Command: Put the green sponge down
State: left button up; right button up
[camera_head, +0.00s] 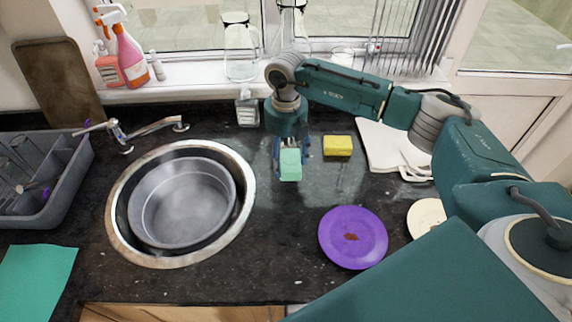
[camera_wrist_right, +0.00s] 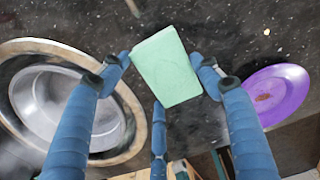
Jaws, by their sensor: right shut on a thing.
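The green sponge (camera_head: 290,166) is a pale mint block in the head view, between the sink and the yellow sponge. My right gripper (camera_head: 291,150) is shut on it from above. In the right wrist view the sponge (camera_wrist_right: 166,66) sits between the blue fingers of the gripper (camera_wrist_right: 165,72), slightly tilted, with dark counter behind it. I cannot tell whether its underside touches the counter. My left gripper is not in view.
A yellow sponge (camera_head: 338,146) lies just right of the gripper. A purple plate (camera_head: 353,247) with a brown stain lies front right. The round sink (camera_head: 118,225) holds a grey basin (camera_head: 182,210). A white board (camera_head: 382,150) lies back right. Dark counter between sink and plate is clear.

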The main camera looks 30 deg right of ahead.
aim_at(286, 169)
notch_tip(286, 169, down, 5)
jog(key=shift+r+p, duration=0.1)
jog(key=shift+p, duration=0.65)
jog(key=shift+f, duration=0.3)
jog(key=shift+f, duration=0.2)
jog(key=o, duration=0.9)
jog(key=shift+o, duration=0.2)
jog(key=shift+r, duration=0.1)
